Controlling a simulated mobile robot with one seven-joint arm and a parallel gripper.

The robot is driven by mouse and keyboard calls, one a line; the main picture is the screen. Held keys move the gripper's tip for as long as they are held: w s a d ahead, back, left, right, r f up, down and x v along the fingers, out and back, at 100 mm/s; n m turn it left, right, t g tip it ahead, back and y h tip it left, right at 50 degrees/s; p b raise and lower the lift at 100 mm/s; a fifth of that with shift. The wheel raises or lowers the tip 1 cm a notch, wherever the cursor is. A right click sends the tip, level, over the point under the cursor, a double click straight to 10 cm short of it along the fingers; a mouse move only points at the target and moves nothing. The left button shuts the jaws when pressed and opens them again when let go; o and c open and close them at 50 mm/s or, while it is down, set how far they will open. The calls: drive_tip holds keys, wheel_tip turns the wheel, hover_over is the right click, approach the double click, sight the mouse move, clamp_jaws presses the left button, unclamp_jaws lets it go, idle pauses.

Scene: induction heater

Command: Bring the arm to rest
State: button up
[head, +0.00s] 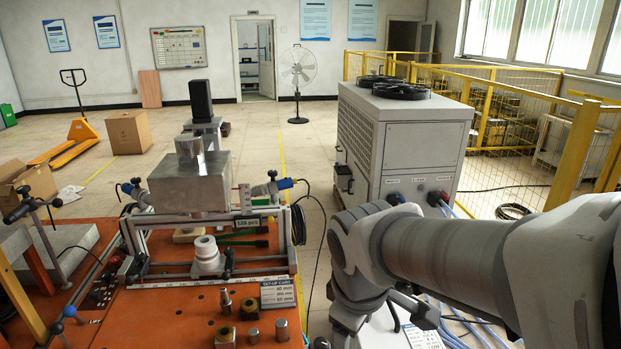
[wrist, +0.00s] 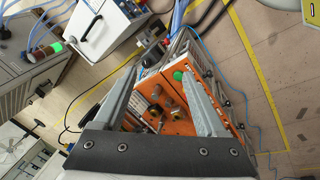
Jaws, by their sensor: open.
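My arm reaches in from the right in the head view, bent downward at its near joint. My gripper (wrist: 160,76) shows in the wrist view with its two grey fingers spread wide apart and nothing between them. An orange surface with small fittings and a green round part (wrist: 178,76) lies beyond the fingers, apart from them. In the head view the hand is partly hidden behind my arm, to the right of the orange bench (head: 180,312).
The bench carries a metal block (head: 190,183), a white ring-shaped part (head: 207,255) and several small metal pieces. A grey cabinet (head: 420,150) with fans on top stands behind my arm. Cables and hoses run near the hand. Open floor (head: 300,150) lies behind the bench.

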drive_tip(key=s+d+r+m+t, duration=0.2)
drive_tip(key=s+d+r+m, duration=0.4)
drive_tip(key=m, duration=0.4)
drive_tip(key=shift+s+d+r+y, duration=0.15)
drive_tip(key=shift+s+d+y, duration=0.15)
drive_tip(key=shift+s, duration=0.3)
idle(0.7)
